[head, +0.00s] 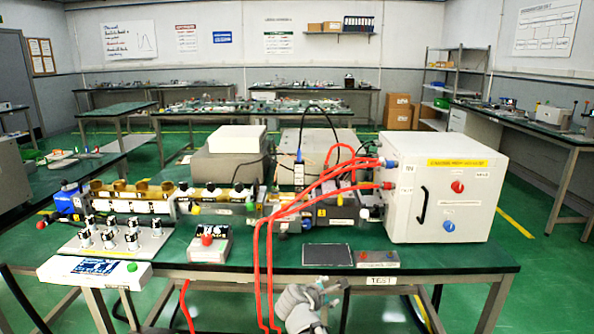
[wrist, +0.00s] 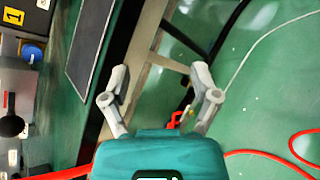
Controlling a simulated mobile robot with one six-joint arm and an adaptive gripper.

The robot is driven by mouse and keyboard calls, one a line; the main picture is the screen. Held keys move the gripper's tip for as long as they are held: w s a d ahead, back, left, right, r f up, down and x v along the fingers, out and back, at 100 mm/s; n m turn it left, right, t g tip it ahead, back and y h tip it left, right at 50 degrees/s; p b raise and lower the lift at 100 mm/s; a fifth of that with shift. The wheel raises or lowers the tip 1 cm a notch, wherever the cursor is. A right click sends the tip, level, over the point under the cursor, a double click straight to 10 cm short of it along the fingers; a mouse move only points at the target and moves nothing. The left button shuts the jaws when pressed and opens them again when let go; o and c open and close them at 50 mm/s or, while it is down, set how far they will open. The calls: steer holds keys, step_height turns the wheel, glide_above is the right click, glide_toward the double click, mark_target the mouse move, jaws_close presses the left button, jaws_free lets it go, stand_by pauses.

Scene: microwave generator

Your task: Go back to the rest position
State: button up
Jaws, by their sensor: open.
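My gripper (head: 326,292) is at the bottom middle of the head view, in front of the test bench's (head: 230,262) front edge. In the wrist view my gripper (wrist: 160,68) has its two grey fingers spread apart with nothing between them. Behind the fingers are the bench's metal frame and the green floor. The gripper touches nothing that I can see. Most of my arm is outside the head view.
A white test box (head: 438,222) with red cables (head: 268,245) stands on the bench's right. The cables hang over the front edge, left of my gripper. A dark pad (head: 328,256) lies near the edge. Red cable (wrist: 270,154) lies on the floor.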

steer(key=s+d+f+m+g+y, duration=0.45)
steer(key=s+m, duration=0.25)
steer(key=m, duration=0.3)
steer(key=s+d+f+m+g+y, duration=0.35)
steer(key=s+f+m+g, duration=0.2)
steer(key=s+m, duration=0.35)
step_height(320, 180, up, 24)
steer(key=w+m+p, duration=0.1)
steer(key=p, duration=2.3)
steer(key=shift+w+r+h, duration=0.2)
steer(key=shift+r+h, duration=0.05)
steer(key=shift+h, duration=0.05)
steer(key=shift+o, duration=0.2)
stand_by(0.4)
